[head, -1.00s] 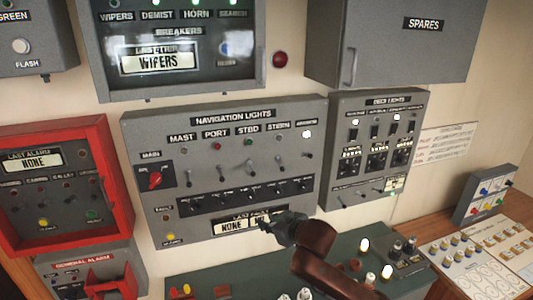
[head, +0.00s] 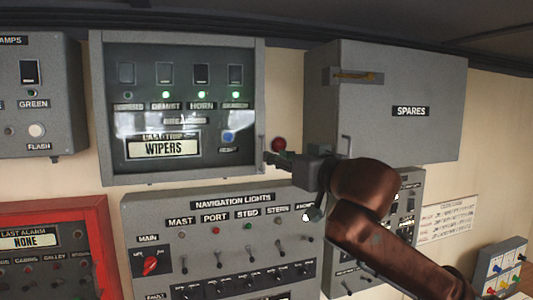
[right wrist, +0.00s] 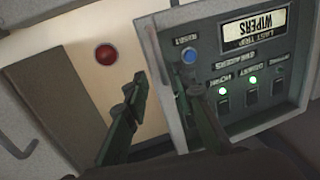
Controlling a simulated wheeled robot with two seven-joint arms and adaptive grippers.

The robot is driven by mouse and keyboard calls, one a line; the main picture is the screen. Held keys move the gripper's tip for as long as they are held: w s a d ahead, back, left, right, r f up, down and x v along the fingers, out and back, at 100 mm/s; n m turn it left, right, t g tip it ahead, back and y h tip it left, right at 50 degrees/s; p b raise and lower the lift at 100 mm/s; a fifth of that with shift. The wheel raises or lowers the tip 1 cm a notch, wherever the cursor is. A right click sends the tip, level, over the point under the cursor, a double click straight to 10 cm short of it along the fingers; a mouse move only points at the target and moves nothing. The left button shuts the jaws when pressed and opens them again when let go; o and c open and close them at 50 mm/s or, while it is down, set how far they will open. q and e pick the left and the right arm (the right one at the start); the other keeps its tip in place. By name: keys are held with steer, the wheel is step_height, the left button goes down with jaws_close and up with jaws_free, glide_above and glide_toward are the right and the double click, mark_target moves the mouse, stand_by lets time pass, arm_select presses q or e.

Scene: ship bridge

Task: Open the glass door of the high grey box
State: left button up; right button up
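The high grey box with the glass door (head: 180,60) hangs on the wall at the upper left of the head view. Its glass door looks shut, with the breaker switches and a WIPERS label behind it. A thin upright handle (head: 262,142) is on the door's right edge. My right gripper (head: 270,158) is beside that edge, close to the handle's lower end. In the right wrist view the right gripper's fingers (right wrist: 162,78) are apart, one over the box's edge. I cannot tell whether the handle lies between them. My left gripper is not in view.
The grey SPARES cabinet (head: 430,85) is just right of my gripper. A round red lamp (head: 279,144) is on the wall between the boxes. The navigation lights panel (head: 155,215) is below, and a red alarm box (head: 90,210) is at lower left.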

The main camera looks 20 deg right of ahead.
steer(key=p+x, duration=0.1)
steer(key=x, duration=0.5)
jaws_close()
stand_by(0.7)
